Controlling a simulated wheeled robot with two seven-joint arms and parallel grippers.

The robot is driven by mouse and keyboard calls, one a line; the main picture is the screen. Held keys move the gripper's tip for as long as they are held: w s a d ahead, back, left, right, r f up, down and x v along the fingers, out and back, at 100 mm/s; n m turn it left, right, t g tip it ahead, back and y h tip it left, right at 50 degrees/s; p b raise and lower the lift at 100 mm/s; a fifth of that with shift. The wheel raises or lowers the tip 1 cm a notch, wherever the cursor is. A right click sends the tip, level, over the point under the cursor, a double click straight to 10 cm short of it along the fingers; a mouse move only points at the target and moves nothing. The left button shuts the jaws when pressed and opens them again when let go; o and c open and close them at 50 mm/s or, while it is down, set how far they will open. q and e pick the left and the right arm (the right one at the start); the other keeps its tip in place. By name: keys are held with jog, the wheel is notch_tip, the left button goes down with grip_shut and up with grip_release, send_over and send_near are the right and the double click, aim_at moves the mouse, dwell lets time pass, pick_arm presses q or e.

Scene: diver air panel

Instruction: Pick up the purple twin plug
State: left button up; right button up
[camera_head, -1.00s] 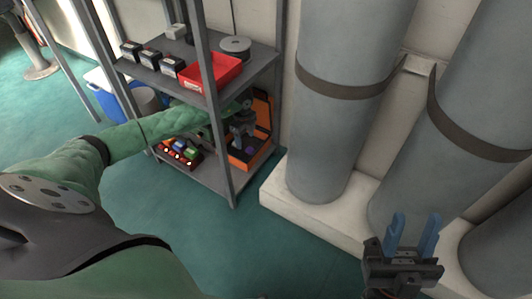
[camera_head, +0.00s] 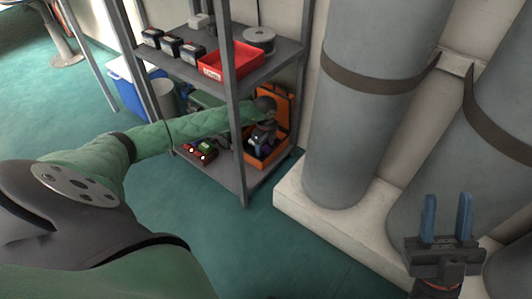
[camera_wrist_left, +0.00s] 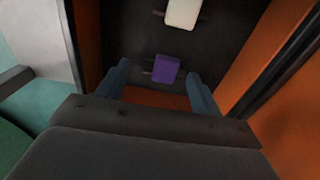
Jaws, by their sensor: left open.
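In the head view my left gripper (camera_head: 262,135) is inside the open orange case (camera_head: 278,110) on the lower shelf, and the plug is hard to make out there. My right gripper (camera_head: 447,218) is open and empty at the lower right.
A white plug (camera_wrist_left: 183,13) lies beyond the purple one. The shelf rack (camera_head: 228,120) has posts close to my left arm. A red tray (camera_head: 231,62) sits on the upper shelf. Large grey cylinders (camera_head: 360,110) stand to the right on a pale plinth.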

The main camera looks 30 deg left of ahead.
pick_arm(q)
jog(key=shift+f, duration=0.45)
jog(key=c, duration=1.1)
jog(key=shift+o, duration=0.2)
